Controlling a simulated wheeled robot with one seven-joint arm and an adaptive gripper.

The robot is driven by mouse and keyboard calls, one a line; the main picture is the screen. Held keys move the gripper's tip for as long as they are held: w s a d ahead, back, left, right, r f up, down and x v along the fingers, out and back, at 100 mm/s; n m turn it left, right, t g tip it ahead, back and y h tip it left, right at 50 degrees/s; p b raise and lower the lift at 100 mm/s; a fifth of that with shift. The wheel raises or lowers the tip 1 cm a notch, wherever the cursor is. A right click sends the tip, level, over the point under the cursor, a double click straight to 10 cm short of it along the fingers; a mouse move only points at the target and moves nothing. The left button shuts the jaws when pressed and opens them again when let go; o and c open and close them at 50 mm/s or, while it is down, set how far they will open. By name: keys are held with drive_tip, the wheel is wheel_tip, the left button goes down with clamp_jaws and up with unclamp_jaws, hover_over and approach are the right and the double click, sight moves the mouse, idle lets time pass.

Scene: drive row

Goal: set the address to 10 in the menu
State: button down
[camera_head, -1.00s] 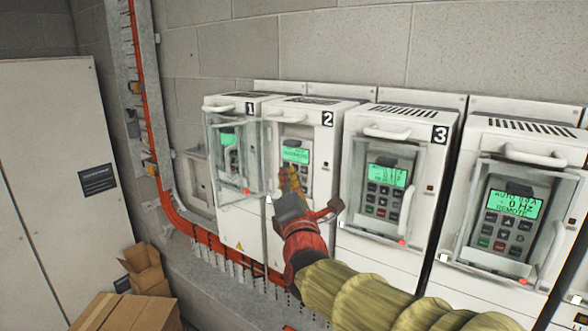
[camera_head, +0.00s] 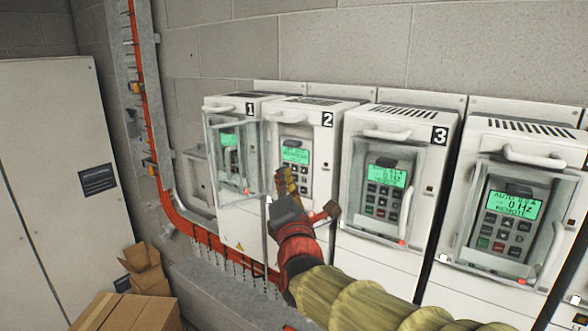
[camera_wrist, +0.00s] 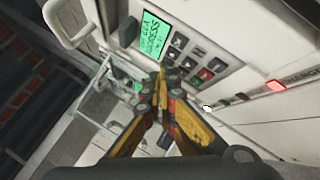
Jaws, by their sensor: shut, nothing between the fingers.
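Drive 2 (camera_head: 327,150) has its green display (camera_head: 295,154) lit and its keypad uncovered. The display (camera_wrist: 151,36) also shows in the wrist view, tilted; its small text seems to include "ADDRESS", but the value is not clear to me. My gripper (camera_head: 283,174) is shut and empty, its yellow fingers pointing at the keypad and hiding part of it. In the wrist view the fingertips (camera_wrist: 161,68) are at the left keys of the keypad (camera_wrist: 192,65). I cannot tell whether they touch a key.
Cardboard boxes (camera_head: 125,313) lie at lower left.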

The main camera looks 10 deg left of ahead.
drive_tip(key=shift+w+d, duration=0.1)
drive_tip(key=shift+w, duration=0.05)
drive_tip(key=shift+w+d, duration=0.1)
drive_tip(key=shift+w, duration=0.2)
drive_tip(key=shift+w+d, duration=0.1)
drive_tip(key=shift+w, duration=0.2)
idle(0.7)
drive_tip(key=shift+s, duration=0.15)
drive_tip(key=shift+s+a, duration=0.3)
drive_tip(key=shift+s, duration=0.3)
idle(0.5)
drive_tip(key=shift+w+d, duration=0.2)
drive_tip(key=shift+w, duration=0.2)
